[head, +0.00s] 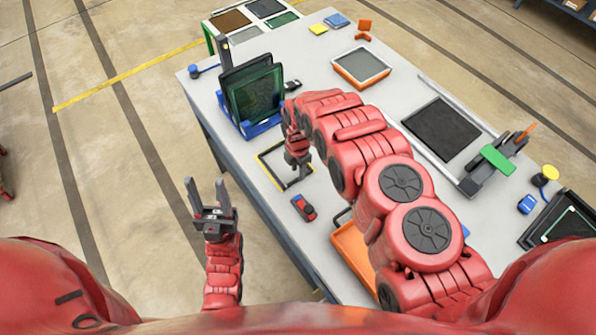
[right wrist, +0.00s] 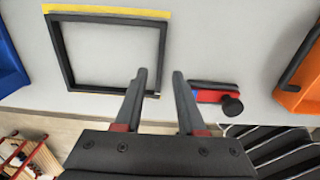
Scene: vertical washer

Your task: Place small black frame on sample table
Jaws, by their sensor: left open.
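The small black frame (head: 272,171) lies flat on the light grey table (head: 318,235) near its left edge, with yellow edging showing along two sides. In the right wrist view the frame (right wrist: 60,53) is an empty square with thin bars. My right gripper (right wrist: 160,71) has its fingers apart, one on each side of the frame's right bar in the picture; contact cannot be told. In the head view my right gripper (head: 297,172) hangs over the frame's right side and hides part of it. My left gripper (head: 205,182) is open and empty over the floor, left of the table.
A blue rack (head: 262,127) with dark panels stands behind the frame. A red and black tool (head: 304,207) and an orange tray (head: 352,250) lie in front. A green-edged table (head: 254,35) with several panels stands at the back.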

